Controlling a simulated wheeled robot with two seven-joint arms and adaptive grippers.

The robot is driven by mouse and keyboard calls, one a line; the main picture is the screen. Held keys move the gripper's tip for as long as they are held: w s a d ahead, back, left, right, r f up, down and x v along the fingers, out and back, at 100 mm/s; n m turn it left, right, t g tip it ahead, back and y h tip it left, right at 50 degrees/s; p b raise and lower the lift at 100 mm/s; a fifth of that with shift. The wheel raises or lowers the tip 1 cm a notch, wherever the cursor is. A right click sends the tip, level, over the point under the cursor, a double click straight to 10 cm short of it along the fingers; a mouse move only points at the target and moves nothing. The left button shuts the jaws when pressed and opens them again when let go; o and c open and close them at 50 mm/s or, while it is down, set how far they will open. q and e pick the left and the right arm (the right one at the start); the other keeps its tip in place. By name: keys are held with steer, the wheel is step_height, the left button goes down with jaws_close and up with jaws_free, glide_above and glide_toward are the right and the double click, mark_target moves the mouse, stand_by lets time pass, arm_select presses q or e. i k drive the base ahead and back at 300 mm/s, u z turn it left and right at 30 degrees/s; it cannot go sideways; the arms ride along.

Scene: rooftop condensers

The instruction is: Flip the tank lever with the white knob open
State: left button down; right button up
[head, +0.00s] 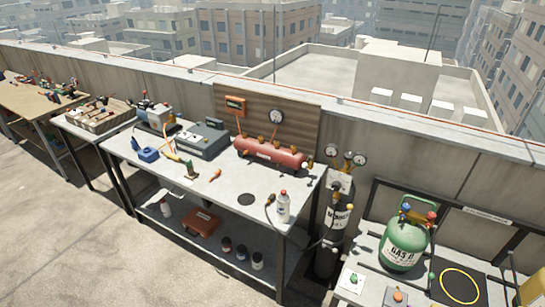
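A red horizontal tank (269,154) with several orange-brown knobs along its top lies at the back of the grey workbench, before a wooden backboard. A small pale fitting (310,163) sits at its right end; I cannot tell whether it is a lever knob. A green gas tank (404,245) stands upright on the right-hand bench, with blue and red parts on its top. A dark cylinder (336,222) with two round gauges stands between the benches, with small light knobs beside it. No white-knobbed lever can be made out surely, nor its position. Neither gripper is in view.
A yellow ring (460,285) marks the right-hand bench. Open floor (60,230) lies at the front left.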

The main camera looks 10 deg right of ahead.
mark_target(305, 165)
steer(key=z, duration=0.2)
steer(key=i, duration=1.3)
steer(key=z, duration=0.5)
